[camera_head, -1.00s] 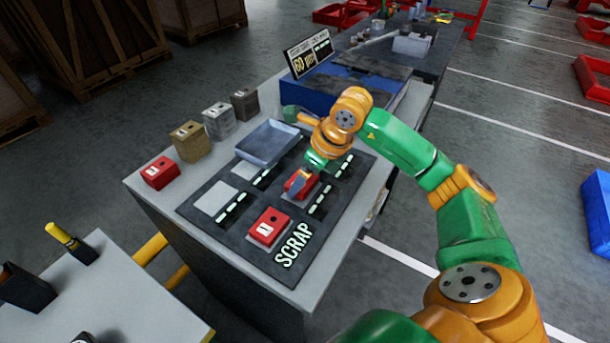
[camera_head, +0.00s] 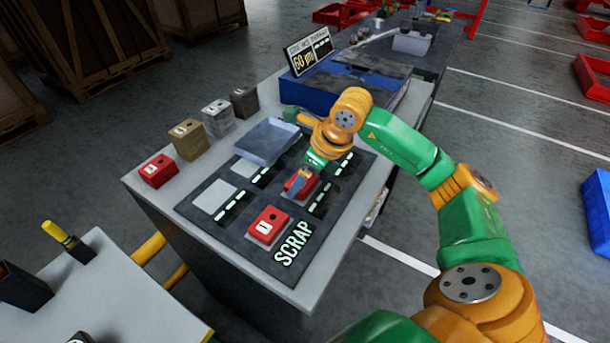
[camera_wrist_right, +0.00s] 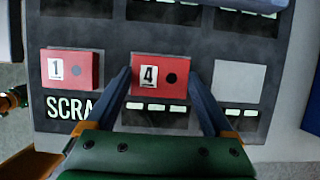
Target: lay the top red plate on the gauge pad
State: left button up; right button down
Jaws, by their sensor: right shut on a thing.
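A red plate marked 4 (camera_wrist_right: 160,74) sits between the fingers of my right gripper (camera_wrist_right: 160,78). In the head view the same plate (camera_head: 297,186) is at the middle of the dark mat (camera_head: 239,234), over a pale square pad, with my right gripper (camera_head: 303,176) on it. The gripper is shut on the plate's sides. I cannot tell whether the plate touches the pad below. A second red plate marked 1 (camera_head: 267,224) lies on a pale pad beside the word SCRAP; it also shows in the wrist view (camera_wrist_right: 72,69). I cannot tell which pad is the gauge pad.
A bare pale pad (camera_wrist_right: 238,83) lies right of plate 4 in the wrist view. Another bare pad (camera_head: 214,197) and a blue-grey tray (camera_head: 268,142) are on the mat. Red (camera_head: 158,171), brass (camera_head: 187,140) and grey (camera_head: 218,121) blocks line the bench's left edge. A sign (camera_head: 308,53) stands behind.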

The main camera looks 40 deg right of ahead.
jog(key=shift+f, duration=0.3)
grip_release()
jog(key=shift+r, duration=0.1)
jog(key=a+v, duration=0.1)
jog(key=v, duration=0.6)
jog(key=shift+d+b, duration=0.35)
jog(key=shift+d, duration=0.05)
notch_tip(320, 180, up, 6)
jog(key=p, duration=0.5)
jog(key=shift+p, duration=0.4)
